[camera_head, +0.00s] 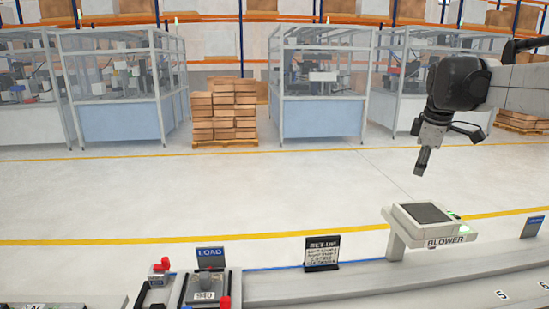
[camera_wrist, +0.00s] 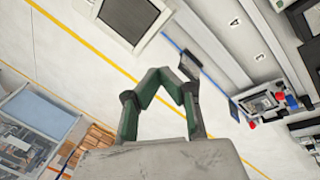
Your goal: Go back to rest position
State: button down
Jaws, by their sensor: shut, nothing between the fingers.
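My gripper (camera_head: 421,168) hangs in free air at the right of the head view, pointing down, above and slightly behind the blower unit (camera_head: 432,224). Its fingers are together with nothing between them. In the wrist view the green fingers of my gripper (camera_wrist: 164,77) meet near the middle of the picture. The blower unit also shows at the top left of the wrist view (camera_wrist: 128,18). My gripper touches nothing that I can see.
A long grey bench (camera_head: 320,285) runs along the front, carrying a set-up sign (camera_head: 322,253), a load sign (camera_head: 210,258) and a fixture with red knobs (camera_head: 204,290). Glass-walled machine cells (camera_head: 320,85) and stacked boxes (camera_head: 222,110) stand far behind open floor.

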jog(key=s+a+f+m+t+b, duration=0.1)
jog(key=s+a+f+m+b, duration=0.1)
jog(key=s+a+f, duration=0.4)
jog(key=s+a+f+m+t+b, duration=0.1)
jog(key=s+a+f+m, duration=0.4)
jog(key=s, duration=0.9)
jog(key=s+a+f+m+t+b, duration=0.1)
jog(key=s+a+f+m+b, duration=0.1)
jog(key=s+a+f+m, duration=0.2)
jog(key=s+a+f, duration=0.3)
jog(key=s+f, duration=0.3)
jog(key=s, duration=0.1)
jog(key=shift+f+t+y+b, duration=0.3)
jog(key=shift+t+b, duration=0.05)
jog(key=shift+t, duration=0.05)
jog(key=shift+r, duration=0.1)
